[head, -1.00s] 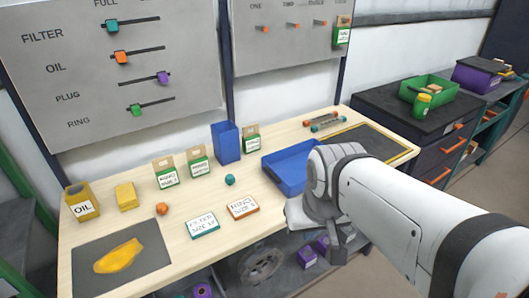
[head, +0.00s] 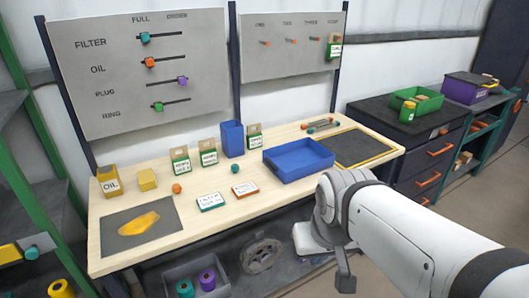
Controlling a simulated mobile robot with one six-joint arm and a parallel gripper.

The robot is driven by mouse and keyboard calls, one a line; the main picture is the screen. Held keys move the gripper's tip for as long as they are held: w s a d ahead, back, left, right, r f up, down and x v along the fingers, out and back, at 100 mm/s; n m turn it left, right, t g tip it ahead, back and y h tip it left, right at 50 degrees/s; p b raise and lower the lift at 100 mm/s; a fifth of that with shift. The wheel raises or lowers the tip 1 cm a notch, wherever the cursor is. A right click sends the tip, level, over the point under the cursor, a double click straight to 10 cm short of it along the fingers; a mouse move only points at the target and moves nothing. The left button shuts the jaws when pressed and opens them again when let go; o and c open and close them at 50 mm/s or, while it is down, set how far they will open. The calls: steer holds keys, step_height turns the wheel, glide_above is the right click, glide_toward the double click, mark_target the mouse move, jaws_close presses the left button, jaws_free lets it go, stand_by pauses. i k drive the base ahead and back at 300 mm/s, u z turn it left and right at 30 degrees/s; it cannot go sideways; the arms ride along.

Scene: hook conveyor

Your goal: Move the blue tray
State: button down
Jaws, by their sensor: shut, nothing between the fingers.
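The blue tray (head: 298,160) is a shallow, empty rectangular bin lying flat on the right half of the wooden workbench. All of it shows. My gripper (head: 345,281) is in front of the bench's front edge, below and to the right of the tray. It points downward, is shut and holds nothing. It is apart from the tray. My arm hides part of the floor and the bench's lower right side.
A green bin (head: 416,101) sits on the dark cabinet.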

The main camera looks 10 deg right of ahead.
mark_target(290, 161)
steer(key=u, duration=0.15)
steer(key=i, duration=0.9)
steer(key=z, duration=0.05)
